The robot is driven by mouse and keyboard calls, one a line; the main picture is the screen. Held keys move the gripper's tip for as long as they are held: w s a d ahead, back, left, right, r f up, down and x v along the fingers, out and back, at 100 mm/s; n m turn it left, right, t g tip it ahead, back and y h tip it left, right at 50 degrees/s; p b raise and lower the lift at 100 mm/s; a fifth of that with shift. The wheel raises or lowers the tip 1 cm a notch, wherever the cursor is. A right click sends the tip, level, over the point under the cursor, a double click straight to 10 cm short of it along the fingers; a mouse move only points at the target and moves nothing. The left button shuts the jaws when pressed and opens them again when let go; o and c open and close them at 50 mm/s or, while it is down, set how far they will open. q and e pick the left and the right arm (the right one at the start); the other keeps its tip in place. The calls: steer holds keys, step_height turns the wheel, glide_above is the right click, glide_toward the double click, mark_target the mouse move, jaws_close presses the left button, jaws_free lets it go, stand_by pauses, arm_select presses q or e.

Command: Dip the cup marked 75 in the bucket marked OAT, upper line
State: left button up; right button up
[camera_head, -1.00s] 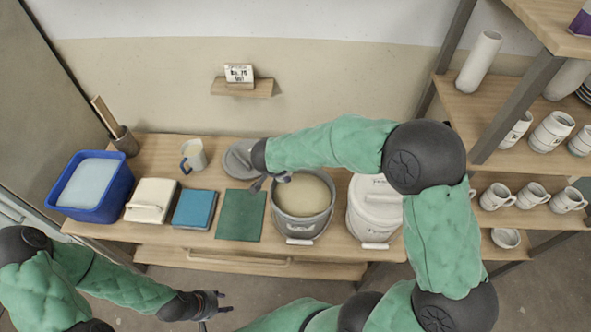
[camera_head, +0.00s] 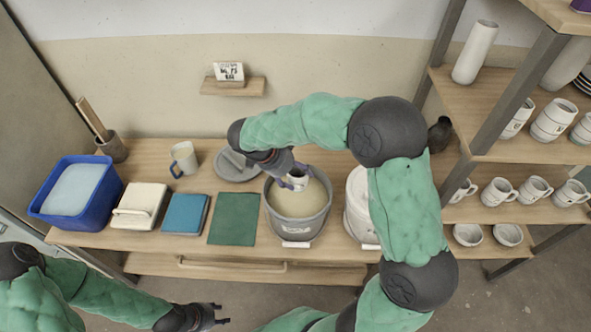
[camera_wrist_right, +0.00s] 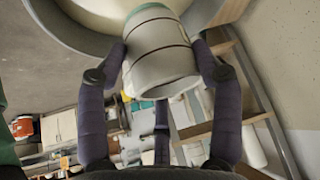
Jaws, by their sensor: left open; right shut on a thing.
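My right gripper (camera_head: 284,172) is shut on a pale cup (camera_head: 298,182), held tilted over the mouth of a grey bucket (camera_head: 299,228) of cream glaze. In the right wrist view the cup (camera_wrist_right: 160,62) has thin dark rings around it and sits between the fingers of the gripper (camera_wrist_right: 160,50). The bucket rim (camera_wrist_right: 83,38) and glaze show behind it. I cannot tell whether the cup touches the glaze. No number is readable on the cup, and the bucket's label is too small to read. My left gripper (camera_head: 217,315) is open and empty, in front of the table.
A grey lid (camera_head: 238,168) lies left of the bucket; a white bucket (camera_head: 357,205) stands right, partly behind my arm. A green mat (camera_head: 234,218), blue tile (camera_head: 186,213), blue tub (camera_head: 98,190) and mug (camera_head: 184,158) are further left. A card (camera_head: 229,71) stands on the wall shelf.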

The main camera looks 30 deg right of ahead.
steer(key=shift+f+b, duration=0.35)
steer(key=shift+f, duration=0.3)
steer(key=shift+r, duration=0.2)
steer(key=shift+w, duration=0.1)
steer(key=shift+f+b, duration=0.1)
steer(key=shift+b, duration=0.25)
steer(key=shift+f+b, duration=2.1)
step_height(320, 180, down, 6)
steer(key=b, duration=0.6)
steer(key=shift+f, duration=0.15)
